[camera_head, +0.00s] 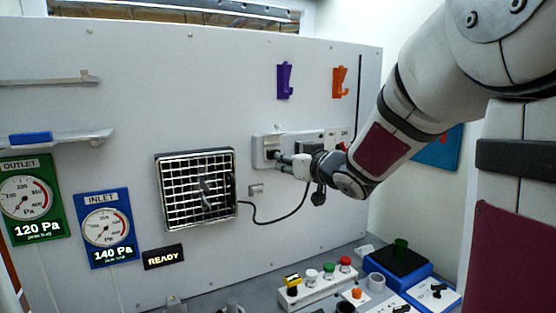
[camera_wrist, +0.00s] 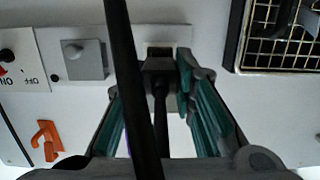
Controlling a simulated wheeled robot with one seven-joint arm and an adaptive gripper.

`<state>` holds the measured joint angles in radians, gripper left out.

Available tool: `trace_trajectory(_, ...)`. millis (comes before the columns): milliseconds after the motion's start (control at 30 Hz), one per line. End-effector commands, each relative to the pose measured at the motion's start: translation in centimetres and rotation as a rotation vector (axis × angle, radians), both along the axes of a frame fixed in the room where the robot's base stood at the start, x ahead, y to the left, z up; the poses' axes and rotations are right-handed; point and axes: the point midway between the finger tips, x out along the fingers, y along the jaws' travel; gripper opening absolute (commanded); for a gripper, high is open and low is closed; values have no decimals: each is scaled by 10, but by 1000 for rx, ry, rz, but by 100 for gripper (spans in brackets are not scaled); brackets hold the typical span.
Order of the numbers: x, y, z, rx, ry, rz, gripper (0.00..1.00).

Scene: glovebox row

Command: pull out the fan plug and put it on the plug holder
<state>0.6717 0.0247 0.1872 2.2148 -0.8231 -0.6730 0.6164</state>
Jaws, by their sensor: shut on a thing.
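My gripper (camera_head: 281,160) is at the left part of the socket strip (camera_head: 262,142) on the upright panel. In the wrist view its teal-padded fingers (camera_wrist: 152,82) are shut on the black fan plug (camera_wrist: 158,73), with the cord running back between them. The plug is right at a pale socket plate (camera_wrist: 159,46); I cannot tell whether its pins are seated. The fan (camera_head: 197,187) sits behind a square grille left of the gripper, its black cord (camera_head: 270,221) looping to the gripper. A small grey bracket (camera_head: 256,189) below the strip may be the plug holder.
A purple hook (camera_head: 285,80) and an orange hook (camera_head: 340,81) are on the panel above. A grey cover (camera_wrist: 85,59) and an ON/OFF switch (camera_wrist: 8,62) are beside the socket. Below are a button box (camera_head: 314,286) and a blue device (camera_head: 398,268).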

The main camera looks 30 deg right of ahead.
Motion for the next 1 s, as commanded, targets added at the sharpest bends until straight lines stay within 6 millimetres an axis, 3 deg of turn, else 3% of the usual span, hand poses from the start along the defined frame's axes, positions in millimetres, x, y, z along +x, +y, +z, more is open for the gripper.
trace_trajectory(1000,-41,0,0,0,-1,-1,0)
